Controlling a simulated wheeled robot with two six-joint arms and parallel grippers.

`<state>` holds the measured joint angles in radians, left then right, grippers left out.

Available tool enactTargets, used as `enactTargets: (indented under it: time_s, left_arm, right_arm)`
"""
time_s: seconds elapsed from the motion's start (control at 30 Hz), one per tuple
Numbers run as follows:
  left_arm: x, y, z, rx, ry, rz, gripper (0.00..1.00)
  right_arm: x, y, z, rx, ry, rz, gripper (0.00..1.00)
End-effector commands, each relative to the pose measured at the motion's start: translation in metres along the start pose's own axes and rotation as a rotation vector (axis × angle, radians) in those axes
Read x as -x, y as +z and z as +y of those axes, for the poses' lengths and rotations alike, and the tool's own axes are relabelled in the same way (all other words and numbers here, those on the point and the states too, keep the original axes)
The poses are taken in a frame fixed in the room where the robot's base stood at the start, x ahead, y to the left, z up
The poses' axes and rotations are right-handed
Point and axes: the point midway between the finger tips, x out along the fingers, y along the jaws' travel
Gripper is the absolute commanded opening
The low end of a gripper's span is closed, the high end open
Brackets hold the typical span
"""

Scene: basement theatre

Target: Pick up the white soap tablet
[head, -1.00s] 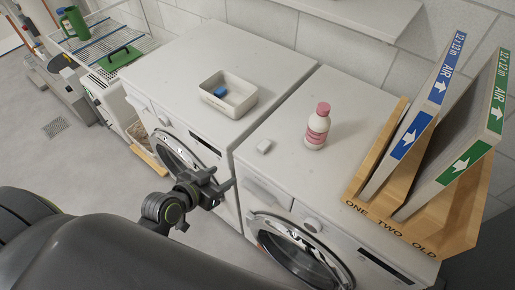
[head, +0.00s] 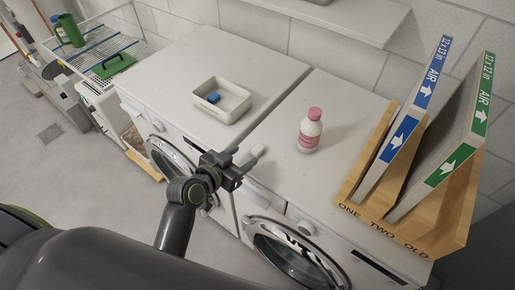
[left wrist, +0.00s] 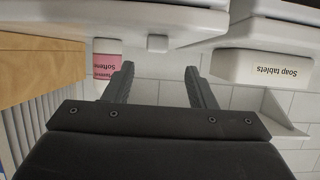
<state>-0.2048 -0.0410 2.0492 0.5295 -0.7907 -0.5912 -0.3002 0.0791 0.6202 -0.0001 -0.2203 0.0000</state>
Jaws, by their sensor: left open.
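The white soap tablet (head: 257,150) lies near the front edge of the right-hand white machine's top (head: 277,133). My left gripper (head: 243,161) is open and empty, just left of the tablet at that front edge. In the left wrist view, which looks upside down, the tablet (left wrist: 157,43) shows just beyond and between the two spread fingertips (left wrist: 160,72), apart from them. My right gripper is out of view.
A white tray (head: 229,113) holding a blue tablet stands on the left machine; its "Soap tablets" label shows in the wrist view (left wrist: 270,69). A pink-capped softener bottle (head: 310,131) stands right of the tablet. A wooden rack (head: 355,190) holds two air filters.

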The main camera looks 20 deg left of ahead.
Motion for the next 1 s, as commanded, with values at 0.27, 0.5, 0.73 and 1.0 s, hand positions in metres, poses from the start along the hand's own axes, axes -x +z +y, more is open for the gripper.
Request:
enactTargets:
  time_s: [0.27,0.5,0.73,1.0]
  left_arm:
    - [-0.017,0.0,0.001,0.0,0.0,-0.001,0.51]
    - [-0.043,-0.002,0.005,0.002,0.001,0.0,0.51]
    - [-0.064,0.0,0.005,0.0,0.0,-0.001,0.51]
    - [-0.066,0.001,0.005,-0.001,-0.001,-0.001,0.51]
  right_arm:
    - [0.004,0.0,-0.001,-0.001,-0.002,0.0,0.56]
    - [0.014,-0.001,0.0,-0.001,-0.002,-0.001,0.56]
    - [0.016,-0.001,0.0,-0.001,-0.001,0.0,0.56]
    - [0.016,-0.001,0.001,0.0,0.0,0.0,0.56]
